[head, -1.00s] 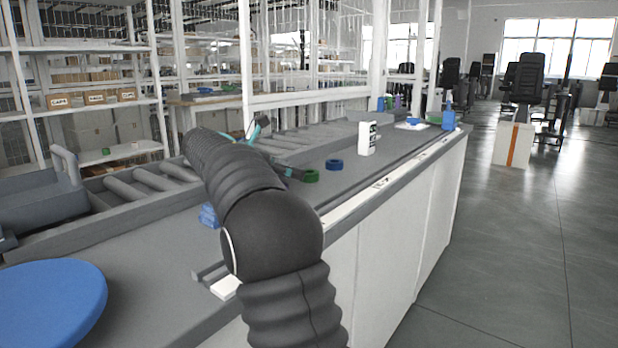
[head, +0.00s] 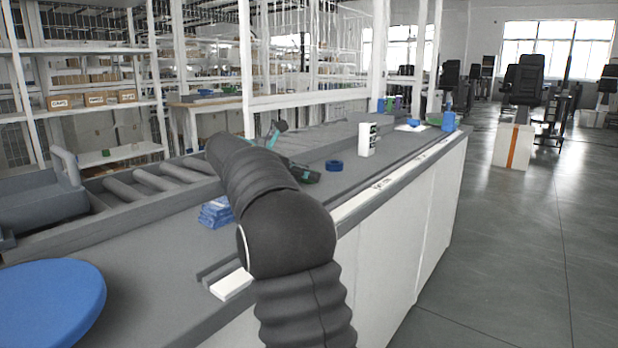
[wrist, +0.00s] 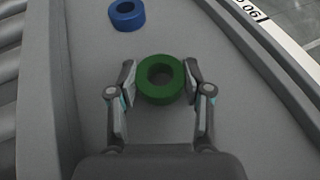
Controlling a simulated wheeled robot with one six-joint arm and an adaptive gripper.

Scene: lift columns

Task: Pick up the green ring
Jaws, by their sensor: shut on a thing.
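The green ring (wrist: 160,95) is between the two fingertips of my gripper (wrist: 159,70) in the wrist view. The fingers are shut on it from its left and right sides. Its hole faces the camera. I cannot tell whether it touches the grey counter (wrist: 90,60) or is just above it. In the head view my gripper (head: 305,173) is low over the counter, beyond my dark arm, and the ring is hidden or too small to make out there.
A blue ring (wrist: 127,15) lies ahead on the counter, also in the head view (head: 334,165). A white container (head: 367,140) stands behind it. Blue folded items (head: 215,212) lie left of my arm. A roller conveyor (head: 150,183) runs along the left.

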